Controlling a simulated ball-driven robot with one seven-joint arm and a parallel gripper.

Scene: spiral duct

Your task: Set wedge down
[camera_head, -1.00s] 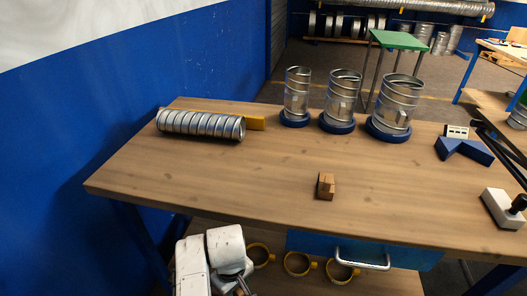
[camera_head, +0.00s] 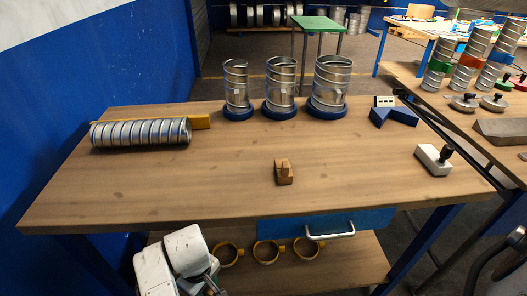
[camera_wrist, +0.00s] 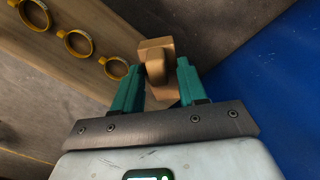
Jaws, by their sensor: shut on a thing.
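In the wrist view my gripper (camera_wrist: 157,85) has its two teal fingers shut on a light brown wooden wedge (camera_wrist: 160,68). The wedge sticks out past the fingertips, and the fingers hide part of its sides. In the head view my white arm shows low at the left, in front of the table. The held wedge cannot be made out clearly there. Another small wooden block (camera_head: 284,172) with a stepped top stands on the wooden table (camera_head: 200,190), near the middle of its front half.
A ribbed metal duct (camera_head: 140,133) lies at the table's left, beside a yellow piece (camera_head: 201,122). Three metal cylinders on blue bases stand at the back. A blue angled block (camera_head: 393,117) and a white device (camera_head: 433,159) are at right. Yellow rings (camera_head: 267,253) lie on the lower shelf.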

